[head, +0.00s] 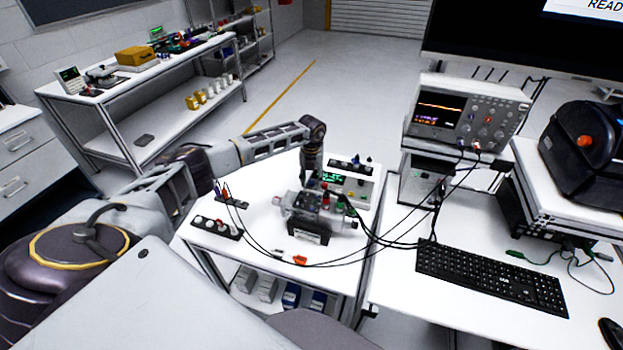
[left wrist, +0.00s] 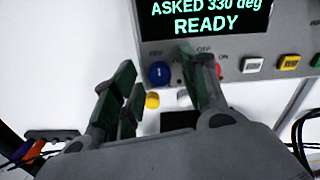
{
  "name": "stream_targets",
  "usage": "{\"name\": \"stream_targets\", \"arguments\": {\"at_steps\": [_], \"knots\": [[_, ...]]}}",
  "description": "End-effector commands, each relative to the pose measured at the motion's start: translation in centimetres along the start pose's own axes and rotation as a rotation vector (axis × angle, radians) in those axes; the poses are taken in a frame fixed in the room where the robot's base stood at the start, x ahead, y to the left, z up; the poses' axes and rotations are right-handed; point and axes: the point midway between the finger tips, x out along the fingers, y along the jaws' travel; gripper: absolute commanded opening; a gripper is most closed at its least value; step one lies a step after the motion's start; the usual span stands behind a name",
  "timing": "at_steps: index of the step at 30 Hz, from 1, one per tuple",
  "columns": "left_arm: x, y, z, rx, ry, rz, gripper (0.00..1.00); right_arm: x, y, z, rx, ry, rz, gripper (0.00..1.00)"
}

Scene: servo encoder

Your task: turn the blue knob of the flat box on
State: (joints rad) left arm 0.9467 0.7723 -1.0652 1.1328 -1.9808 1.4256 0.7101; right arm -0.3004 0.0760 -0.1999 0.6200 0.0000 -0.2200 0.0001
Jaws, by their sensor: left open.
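The flat box (head: 359,192) is pale, with a green-lit display, and stands on the white table. In the left wrist view its panel (left wrist: 292,84) has a dark screen reading "ASKED 330 deg READY". The blue knob (left wrist: 159,73) has a white mark pointing about upright and sits below the screen's left end. My left gripper (head: 312,181) is at the box's left end. Its open fingers (left wrist: 158,62) stand on either side of the knob in the wrist picture; I cannot tell whether they touch it. The right finger partly hides the OFF/ON labels and a red part. My right gripper is not in view.
A clamped device (head: 318,215) with cables stands just in front of the box. A black strip with a blue-topped part (head: 350,165) lies behind it, and another strip (head: 216,228) lies front left. An oscilloscope (head: 467,112) and keyboard (head: 490,276) are on the right.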

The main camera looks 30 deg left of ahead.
Motion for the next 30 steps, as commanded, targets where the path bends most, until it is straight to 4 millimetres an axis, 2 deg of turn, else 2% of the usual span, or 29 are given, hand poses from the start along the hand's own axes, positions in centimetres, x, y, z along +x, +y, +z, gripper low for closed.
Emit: {"name": "stream_targets", "arguments": {"at_steps": [7, 17, 30], "knots": [[0.05, 0.01, 0.0, 0.0, 0.0, 0.0, 0.42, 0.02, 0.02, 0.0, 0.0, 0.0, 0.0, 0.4], [0.03, 0.02, 0.0, 0.0, 0.0, 0.0, 0.0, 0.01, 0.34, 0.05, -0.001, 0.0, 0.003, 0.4], [0.07, 0.05, 0.04, 0.049, -0.001, 0.0, 0.0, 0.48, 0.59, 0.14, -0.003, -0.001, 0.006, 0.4]]}}
